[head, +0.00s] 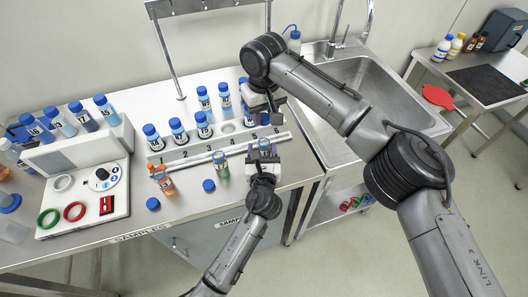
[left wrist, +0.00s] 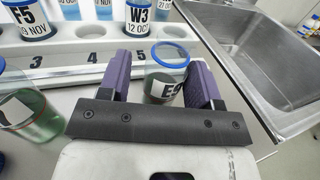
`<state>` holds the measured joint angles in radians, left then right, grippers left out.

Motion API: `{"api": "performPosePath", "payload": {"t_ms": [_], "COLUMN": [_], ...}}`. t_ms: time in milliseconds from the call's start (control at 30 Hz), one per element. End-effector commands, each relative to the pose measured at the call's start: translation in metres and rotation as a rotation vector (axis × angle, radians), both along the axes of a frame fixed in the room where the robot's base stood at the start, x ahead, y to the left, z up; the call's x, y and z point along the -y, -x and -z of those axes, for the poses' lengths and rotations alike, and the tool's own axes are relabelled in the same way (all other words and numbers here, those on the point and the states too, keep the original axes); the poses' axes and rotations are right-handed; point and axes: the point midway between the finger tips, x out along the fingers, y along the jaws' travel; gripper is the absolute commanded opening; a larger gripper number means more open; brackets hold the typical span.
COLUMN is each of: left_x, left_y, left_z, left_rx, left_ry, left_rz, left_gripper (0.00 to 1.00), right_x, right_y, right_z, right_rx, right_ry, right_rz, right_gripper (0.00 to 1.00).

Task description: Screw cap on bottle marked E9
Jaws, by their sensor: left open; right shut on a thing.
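The E9 bottle (left wrist: 162,90), clear with a white label and a blue-rimmed open mouth, stands between the purple fingers of my left gripper (left wrist: 160,80). The fingers are open, one at each side of it. In the head view my left gripper (head: 264,156) is in front of the rack's right end. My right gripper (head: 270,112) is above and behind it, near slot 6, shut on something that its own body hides. A blue cap (head: 209,185) and another blue cap (head: 153,204) lie on the bench to the left.
Open green (head: 222,167) and orange (head: 164,182) bottles stand left of E9. A numbered white rack (head: 180,155) behind holds several blue-capped bottles. A white panel device (head: 88,202) stands at left. A steel sink (head: 375,85) is at right.

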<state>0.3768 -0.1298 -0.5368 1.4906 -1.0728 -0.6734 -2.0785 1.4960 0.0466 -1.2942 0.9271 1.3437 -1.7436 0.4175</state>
Motion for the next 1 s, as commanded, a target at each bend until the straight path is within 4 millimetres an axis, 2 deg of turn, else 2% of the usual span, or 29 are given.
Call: {"api": "performPosePath", "payload": {"t_ms": [200,600,1000], "left_x": [0.0,0.0,-0.001], "left_y": [-0.014,-0.016,-0.016], "left_z": [0.0,0.0,0.0], "left_rx": [0.0,0.0,0.0], "left_ry": [0.001,0.001,0.001], "left_rz": [0.0,0.0,0.0], "left_gripper": [0.58,0.58,0.2], "right_x": [0.0,0.0,0.0], "right_y": [0.0,0.0,0.0], "right_z": [0.0,0.0,0.0], "right_rx": [0.0,0.0,0.0], "right_ry": [0.0,0.0,0.0], "right_rz": [0.0,0.0,0.0], "right_gripper": [0.14,0.14,0.14]}}
